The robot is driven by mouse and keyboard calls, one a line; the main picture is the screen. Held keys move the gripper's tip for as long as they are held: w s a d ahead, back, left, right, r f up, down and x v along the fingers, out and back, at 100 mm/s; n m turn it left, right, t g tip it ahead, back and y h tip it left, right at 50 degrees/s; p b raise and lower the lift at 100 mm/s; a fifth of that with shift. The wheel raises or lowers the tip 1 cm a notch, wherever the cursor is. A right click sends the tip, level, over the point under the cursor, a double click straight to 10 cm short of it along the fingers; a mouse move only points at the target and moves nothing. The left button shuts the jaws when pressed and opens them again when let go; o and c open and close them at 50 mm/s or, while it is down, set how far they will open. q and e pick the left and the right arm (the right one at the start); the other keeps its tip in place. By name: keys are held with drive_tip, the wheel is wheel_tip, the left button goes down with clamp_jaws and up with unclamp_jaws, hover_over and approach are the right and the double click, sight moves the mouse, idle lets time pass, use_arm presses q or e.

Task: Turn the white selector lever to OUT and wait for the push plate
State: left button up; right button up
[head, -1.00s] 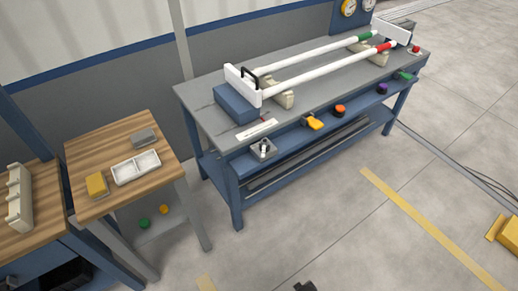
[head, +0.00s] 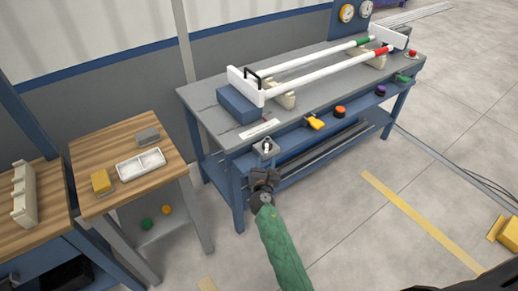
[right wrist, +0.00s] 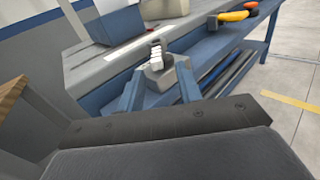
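The white selector lever (head: 267,147) stands on a small grey plate at the bench's front left corner; it also shows in the right wrist view (right wrist: 156,50). My right gripper (head: 264,175) is just below and in front of it in the head view. In the right wrist view its two fingers (right wrist: 158,84) are spread, with the lever between and beyond them; I cannot tell whether they touch. A white plate (head: 240,81), apparently the push plate, stands by a blue box (head: 240,104) at the pipes' left end. My left gripper is out of view.
Two white pipes (head: 325,77) lie on beige supports along the bench (head: 205,102). An orange-yellow handle (head: 315,122) and coloured knobs line its front edge. A wooden side table (head: 95,205) with a white tray (head: 141,163) stands left.

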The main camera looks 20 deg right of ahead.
sight(267, 144)
drive_tip(key=shift+w+r, duration=0.2)
drive_tip(key=shift+r, duration=0.25)
drive_tip(key=p+x, duration=0.1)
drive_tip(key=x, duration=0.5)
drive_tip(key=shift+a+r, duration=0.1)
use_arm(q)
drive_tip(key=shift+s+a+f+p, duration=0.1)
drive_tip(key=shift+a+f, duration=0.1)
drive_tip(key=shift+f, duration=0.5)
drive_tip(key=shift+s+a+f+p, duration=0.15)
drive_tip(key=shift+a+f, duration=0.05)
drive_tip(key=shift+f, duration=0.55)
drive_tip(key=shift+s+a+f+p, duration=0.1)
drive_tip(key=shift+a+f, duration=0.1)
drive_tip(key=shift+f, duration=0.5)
use_arm(e)
drive_tip(key=shift+x, duration=0.85)
clamp_jaws()
